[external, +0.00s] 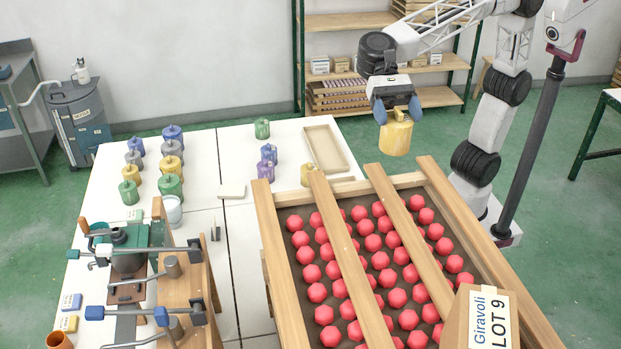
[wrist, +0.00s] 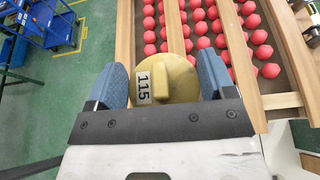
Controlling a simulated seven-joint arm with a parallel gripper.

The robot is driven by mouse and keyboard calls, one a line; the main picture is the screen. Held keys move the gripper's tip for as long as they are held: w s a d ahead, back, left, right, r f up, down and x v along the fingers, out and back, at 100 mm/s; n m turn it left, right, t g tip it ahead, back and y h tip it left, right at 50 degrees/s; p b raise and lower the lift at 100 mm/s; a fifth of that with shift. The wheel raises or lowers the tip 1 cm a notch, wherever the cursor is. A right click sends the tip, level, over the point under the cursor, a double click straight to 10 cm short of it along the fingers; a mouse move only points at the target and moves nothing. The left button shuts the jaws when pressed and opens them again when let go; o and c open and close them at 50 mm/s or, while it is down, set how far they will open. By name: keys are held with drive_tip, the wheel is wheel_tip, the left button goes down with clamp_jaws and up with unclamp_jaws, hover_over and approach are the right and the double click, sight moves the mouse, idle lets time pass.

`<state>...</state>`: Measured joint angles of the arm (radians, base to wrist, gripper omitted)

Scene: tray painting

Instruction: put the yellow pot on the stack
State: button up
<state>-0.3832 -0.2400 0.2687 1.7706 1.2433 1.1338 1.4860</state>
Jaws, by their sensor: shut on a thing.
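The yellow pot (external: 396,138) hangs in the air from my gripper (external: 398,110), near the far right corner of the crate of red pieces. In the wrist view its round lid (wrist: 180,65) with a bar-shaped knob and a "115" label sits between the blue fingers of my gripper (wrist: 166,80). My gripper is shut on it. I cannot tell which pots form the stack.
A wooden crate (external: 262,215) with slats holds many red pieces below the pot. A shallow beige tray (external: 345,160) and a green pot (external: 262,129) stand at the table's far side. Several blue, grey, yellow and green pots (external: 172,133) stand at far left.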

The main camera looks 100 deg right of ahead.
sight(400, 142)
wheel_tip(400, 142, down, 4)
drive_tip(key=shift+w+f, duration=0.1)
drive_tip(key=shift+w, duration=0.05)
idle(0.3)
drive_tip(key=w+a+f, duration=0.1)
drive_tip(key=w+a, duration=0.8)
drive_tip(key=w, duration=0.4)
drive_tip(key=shift+w+f, duration=0.15)
drive_tip(key=shift+w, duration=0.05)
idle(0.3)
drive_tip(key=shift+f, duration=1.8)
drive_tip(key=shift+f, duration=0.15)
drive_tip(key=o, duration=1.6)
